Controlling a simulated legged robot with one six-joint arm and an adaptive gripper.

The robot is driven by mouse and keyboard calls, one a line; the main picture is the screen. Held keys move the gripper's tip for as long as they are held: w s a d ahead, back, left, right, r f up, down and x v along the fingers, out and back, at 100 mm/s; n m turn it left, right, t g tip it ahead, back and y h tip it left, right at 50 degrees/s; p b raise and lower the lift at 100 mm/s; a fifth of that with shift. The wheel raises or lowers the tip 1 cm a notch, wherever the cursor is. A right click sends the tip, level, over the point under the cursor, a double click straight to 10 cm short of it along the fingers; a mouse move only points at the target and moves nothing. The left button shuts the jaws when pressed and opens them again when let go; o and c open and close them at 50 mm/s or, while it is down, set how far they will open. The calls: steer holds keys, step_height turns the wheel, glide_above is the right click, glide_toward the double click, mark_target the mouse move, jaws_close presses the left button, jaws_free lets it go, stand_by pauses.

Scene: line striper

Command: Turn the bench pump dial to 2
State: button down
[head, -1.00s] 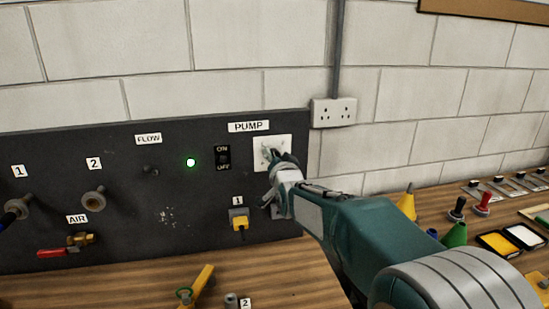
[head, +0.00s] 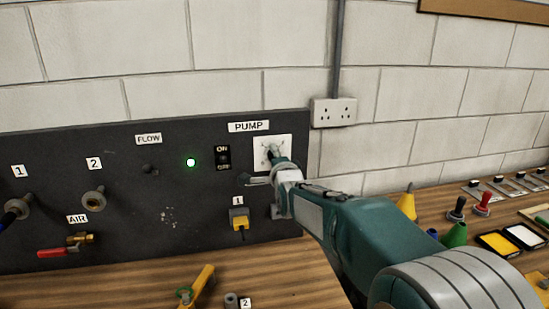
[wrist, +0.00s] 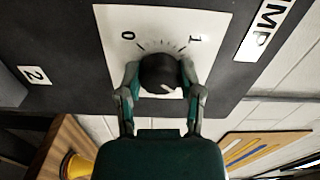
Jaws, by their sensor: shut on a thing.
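The pump dial (wrist: 158,72) is a round black knob on a white plate (wrist: 125,18) under the PUMP label (head: 249,127). The plate also shows in the head view (head: 285,143). In the wrist view my gripper (wrist: 160,78) has one finger on each side of the knob and is shut on it. A short white pointer line on the knob points to the lower right in that view. The lower plate is partly hidden by my gripper. In the head view my gripper (head: 268,168) covers the knob.
The dark panel holds an ON/OFF switch (head: 223,157), a lit green lamp (head: 190,162), a yellow connector (head: 239,219) and a red-handled air valve (head: 65,252). A wall socket (head: 334,112) is right of the panel. Cones and pads crowd the bench at right.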

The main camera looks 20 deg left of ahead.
steer(key=shift+f+m, duration=0.45)
steer(key=shift+m, duration=0.15)
steer(key=shift+c, duration=1.3)
jaws_free()
steer(key=shift+a, duration=0.1)
steer(key=shift+r, duration=0.15)
steer(key=shift+r, duration=0.1)
steer(key=v, duration=1.2)
steer(key=shift+w, duration=0.1)
